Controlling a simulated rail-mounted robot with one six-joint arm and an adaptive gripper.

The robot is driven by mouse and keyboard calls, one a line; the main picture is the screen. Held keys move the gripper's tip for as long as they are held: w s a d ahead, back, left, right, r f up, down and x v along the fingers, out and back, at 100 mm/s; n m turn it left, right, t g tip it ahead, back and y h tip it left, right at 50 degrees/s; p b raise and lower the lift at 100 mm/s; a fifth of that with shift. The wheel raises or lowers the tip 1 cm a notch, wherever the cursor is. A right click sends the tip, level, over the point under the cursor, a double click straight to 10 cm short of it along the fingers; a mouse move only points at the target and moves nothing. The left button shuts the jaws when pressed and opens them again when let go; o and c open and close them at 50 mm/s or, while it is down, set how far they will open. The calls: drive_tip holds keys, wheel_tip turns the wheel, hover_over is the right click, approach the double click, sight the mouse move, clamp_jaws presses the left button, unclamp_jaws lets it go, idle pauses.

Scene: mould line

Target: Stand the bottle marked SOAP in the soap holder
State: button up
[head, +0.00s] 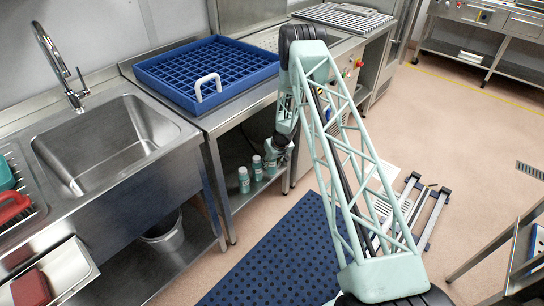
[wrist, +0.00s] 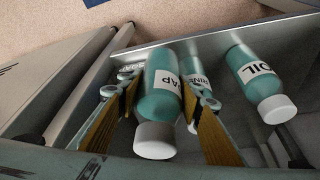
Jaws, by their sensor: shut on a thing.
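My gripper (wrist: 160,92) is shut on a teal bottle (wrist: 158,98) with a white cap, between its two tan-padded fingers. The visible part of its label reads "AP", so it looks like the SOAP bottle; the finger hides the rest. In the head view my gripper (head: 277,150) is low at the shelf under the counter, close to the small bottles. I cannot tell whether the held bottle touches the shelf. An OIL bottle (wrist: 257,78) stands to the right, and a bottle marked "RIN" (wrist: 196,72) is partly hidden behind the right finger. I cannot make out the soap holder.
Small bottles (head: 244,179) stand on the lower shelf (head: 238,200). Above is the counter with a blue dish rack (head: 205,75). A sink (head: 105,145) is on the left. A blue mat (head: 285,255) lies on the floor before the shelf.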

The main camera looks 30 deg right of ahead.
drive_tip(key=w+d+p, duration=0.3)
drive_tip(key=w+d, duration=0.1)
drive_tip(key=w, duration=0.5)
drive_tip(key=shift+d+f, duration=0.25)
drive_tip(key=shift+f, duration=0.15)
idle(1.5)
drive_tip(key=shift+w, duration=0.15)
idle(0.3)
drive_tip(key=shift+f+b, duration=0.45)
drive_tip(key=shift+f, duration=1.35)
drive_tip(key=shift+f, duration=0.3)
drive_tip(key=o, duration=0.7)
drive_tip(key=shift+o, duration=0.2)
